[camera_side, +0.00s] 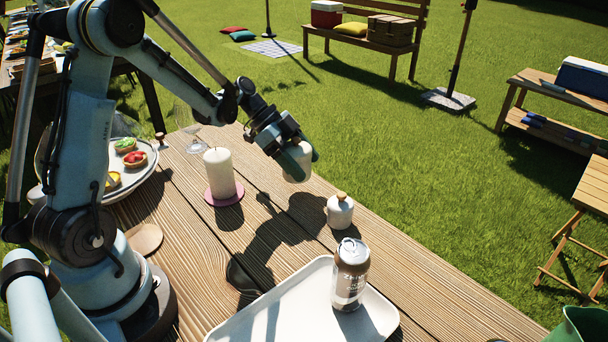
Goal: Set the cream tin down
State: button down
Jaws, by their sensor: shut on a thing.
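The cream tin (294,172) is a small pale cylinder, partly covered by the fingers. My gripper (298,158) is shut on it and holds it in the air above the wooden table (196,260). The tin appears slightly tilted. Shadows of my arm fall on the planks below and to the left of it.
A white candle (219,173) on a pink saucer (224,200) stands left of the tin. A lidded white pot (339,211) stands to the right. A can (349,277) stands on a white tray (262,320) in front. A clear glass (190,128) stands behind the candle.

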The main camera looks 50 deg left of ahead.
jog(key=shift+a+f, duration=0.1)
jog(key=shift+f, duration=2)
jog(key=shift+f, duration=0.15)
jog(key=shift+c, duration=0.2)
grip_release()
jog(key=v, duration=1.1)
jog(key=s+d+r+n+t+y, duration=0.1)
jog(key=s+d+r+n+y, duration=0.1)
jog(key=s+d+n+y, duration=0.2)
jog(key=s+d+r+n+t+y, duration=0.2)
jog(key=s+d+n+y, duration=0.2)
jog(key=s+d+n, duration=0.2)
jog(key=shift+d+r+n, duration=0.3)
jog(key=shift+d+n, duration=1.1)
